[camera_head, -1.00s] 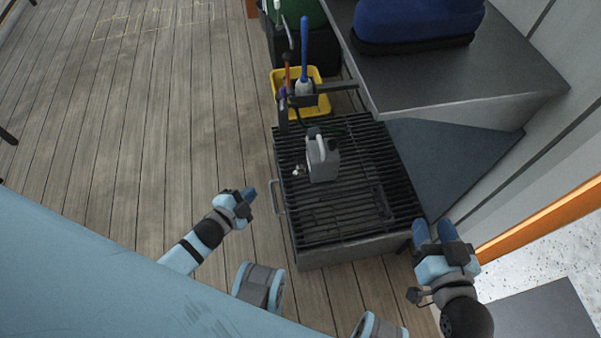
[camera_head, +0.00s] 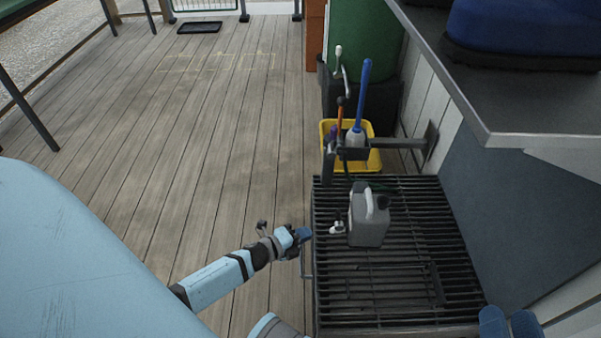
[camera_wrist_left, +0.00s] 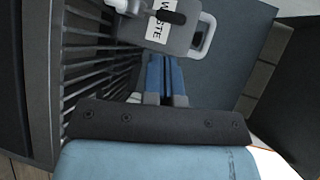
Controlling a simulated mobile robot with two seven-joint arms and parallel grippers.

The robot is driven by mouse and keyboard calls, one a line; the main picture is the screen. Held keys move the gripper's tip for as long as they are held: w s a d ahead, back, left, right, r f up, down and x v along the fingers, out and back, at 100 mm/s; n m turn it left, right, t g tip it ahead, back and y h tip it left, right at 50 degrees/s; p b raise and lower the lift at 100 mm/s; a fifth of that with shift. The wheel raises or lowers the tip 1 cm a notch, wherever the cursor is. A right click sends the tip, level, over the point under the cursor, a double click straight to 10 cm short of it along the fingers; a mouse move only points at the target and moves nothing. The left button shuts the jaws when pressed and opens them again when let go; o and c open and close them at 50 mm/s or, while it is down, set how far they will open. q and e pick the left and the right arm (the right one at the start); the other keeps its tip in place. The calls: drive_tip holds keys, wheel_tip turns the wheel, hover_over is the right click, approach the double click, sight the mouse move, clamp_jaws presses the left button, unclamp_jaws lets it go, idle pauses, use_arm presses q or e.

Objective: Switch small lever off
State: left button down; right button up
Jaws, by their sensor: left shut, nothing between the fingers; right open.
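A small silver-and-dark fitting (camera_head: 337,228), which may be the small lever, sits on the dark slatted grate (camera_head: 335,300) left of the grey jug (camera_head: 368,225). It is too small to tell its position. My left gripper (camera_head: 304,234) is shut and empty at the grate's left edge, just left of the fitting and apart from it. In the left wrist view its blue fingers (camera_wrist_left: 165,75) point towards the jug (camera_wrist_left: 178,38), labelled "WASTE". My right gripper (camera_head: 509,323) is open at the bottom right; only its blue fingers show.
A yellow bucket (camera_head: 374,160) and a holder with upright brush handles (camera_head: 362,95) stand behind the grate. A grey bench (camera_head: 520,90) overhangs at the right, with a dark panel (camera_head: 510,210) below. The plank floor (camera_head: 180,130) on the left is clear.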

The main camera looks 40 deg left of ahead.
sight(339, 217)
use_arm(q)
drive_tip(key=r+b+x, duration=0.2)
drive_tip(key=x, duration=0.7)
drive_tip(key=shift+w+f, duration=0.35)
drive_tip(key=shift+f, duration=0.1)
use_arm(e)
drive_tip(key=f+g, duration=0.1)
drive_tip(key=f, duration=0.1)
drive_tip(key=f+g, duration=0.1)
drive_tip(key=f, duration=0.1)
drive_tip(key=shift+a+f+n, duration=0.2)
drive_tip(key=shift+n, duration=0.1)
use_arm(q)
drive_tip(key=shift+d, duration=0.15)
drive_tip(key=shift+w+d+r+p, duration=0.3)
drive_tip(key=shift+w+d+r, duration=0.1)
drive_tip(key=shift+w+d, duration=0.25)
drive_tip(key=shift+a+f, duration=0.1)
drive_tip(key=shift+f, duration=0.05)
use_arm(e)
drive_tip(key=shift+r+t, duration=0.3)
drive_tip(key=shift+r, duration=0.25)
